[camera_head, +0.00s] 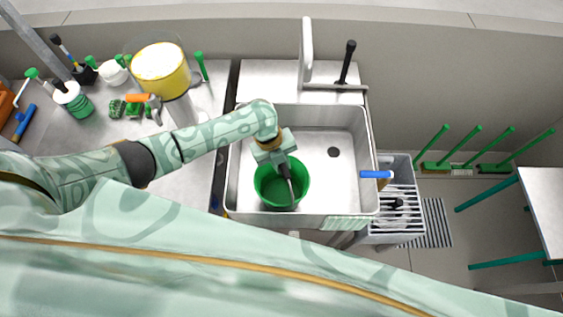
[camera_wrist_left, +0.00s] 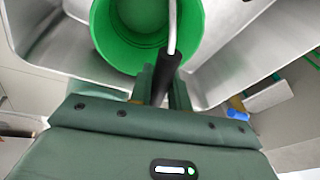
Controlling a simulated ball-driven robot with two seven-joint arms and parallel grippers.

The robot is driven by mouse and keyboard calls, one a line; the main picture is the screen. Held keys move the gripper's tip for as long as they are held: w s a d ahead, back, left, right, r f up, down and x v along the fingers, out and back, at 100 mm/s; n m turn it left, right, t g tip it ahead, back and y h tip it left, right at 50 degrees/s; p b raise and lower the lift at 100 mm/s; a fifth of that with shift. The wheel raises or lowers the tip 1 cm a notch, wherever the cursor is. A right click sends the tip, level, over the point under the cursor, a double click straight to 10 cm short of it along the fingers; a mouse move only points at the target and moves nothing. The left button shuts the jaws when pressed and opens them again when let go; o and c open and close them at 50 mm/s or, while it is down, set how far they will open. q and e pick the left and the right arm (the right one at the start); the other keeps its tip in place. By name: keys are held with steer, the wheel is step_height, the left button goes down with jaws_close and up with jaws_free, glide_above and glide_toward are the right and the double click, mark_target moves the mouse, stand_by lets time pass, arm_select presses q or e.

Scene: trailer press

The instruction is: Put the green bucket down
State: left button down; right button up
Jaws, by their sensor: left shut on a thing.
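The green bucket (camera_head: 272,192) is in the left part of the steel sink (camera_head: 346,200), its mouth facing up toward the head camera. My left gripper (camera_head: 285,165) is over the bucket and shut on its handle. In the left wrist view the bucket (camera_wrist_left: 112,45) fills the upper middle. Its wire handle with a black grip (camera_wrist_left: 165,75) runs between the two fingers of the left gripper (camera_wrist_left: 165,85). I cannot tell whether the bucket's base touches the sink floor. My right gripper is not in view.
A tap (camera_head: 307,50) and a black-handled lever (camera_head: 347,62) stand behind the sink. A grey bin with a grate (camera_head: 393,224) stands right of the sink. The sink's right half is clear.

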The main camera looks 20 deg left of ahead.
arm_select(q)
steer(key=shift+f, duration=0.2)
steer(key=c, duration=1.3)
jaws_free()
steer(key=shift+r, duration=0.55)
steer(key=p+v, duration=0.3)
steer(key=v, duration=0.8)
steer(key=shift+s+a+r, duration=0.1)
steer(key=shift+r, duration=0.05)
